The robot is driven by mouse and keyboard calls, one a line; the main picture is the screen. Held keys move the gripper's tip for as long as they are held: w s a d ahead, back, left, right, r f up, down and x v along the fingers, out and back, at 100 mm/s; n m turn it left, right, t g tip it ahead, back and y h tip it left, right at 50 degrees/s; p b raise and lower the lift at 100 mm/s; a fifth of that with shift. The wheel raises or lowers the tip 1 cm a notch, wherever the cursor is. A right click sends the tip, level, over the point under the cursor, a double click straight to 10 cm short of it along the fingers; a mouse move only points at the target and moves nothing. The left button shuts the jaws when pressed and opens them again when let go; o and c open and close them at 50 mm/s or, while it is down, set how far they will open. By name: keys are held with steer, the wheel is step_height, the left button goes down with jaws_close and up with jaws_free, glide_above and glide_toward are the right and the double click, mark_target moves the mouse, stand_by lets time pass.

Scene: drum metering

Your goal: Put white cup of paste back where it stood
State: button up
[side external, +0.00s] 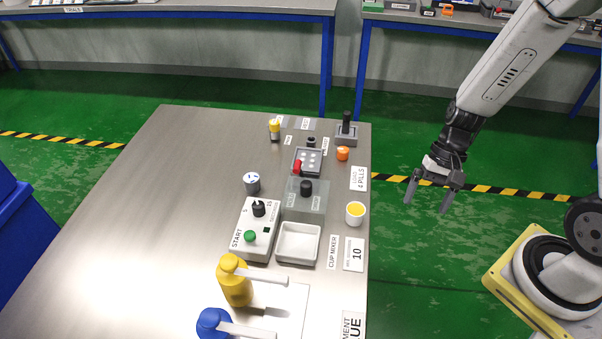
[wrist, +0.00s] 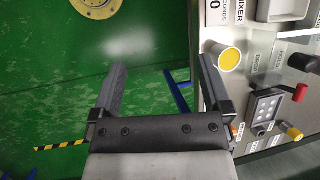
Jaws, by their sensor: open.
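The white cup of paste (side external: 355,213), with a yellow top surface, stands upright on the metal table near its right edge. It also shows in the wrist view (wrist: 229,60), right of my fingers and apart from them. My gripper (side external: 428,204) is open and empty, in the air beyond the table's right edge, to the right of the cup.
A white square tray (side external: 297,264) and a mixer box (side external: 241,242) with a green button are left of the cup. Yellow (side external: 236,285) and blue (side external: 210,324) pump bottles stand at the front. A grey pill plate (side external: 314,154) and orange cap (side external: 343,153) lie farther back.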

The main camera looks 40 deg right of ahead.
steer(key=w+a+r+n+t+h, duration=0.1)
steer(key=w+r+n+t+h, duration=0.2)
steer(key=r+n, duration=0.3)
steer(key=n+t+h, duration=0.1)
steer(key=n, duration=0.1)
steer(key=shift+w+r+n+h, duration=0.2)
steer(key=shift+r+n+h, duration=0.1)
steer(key=shift+r+n, duration=0.1)
stand_by(0.7)
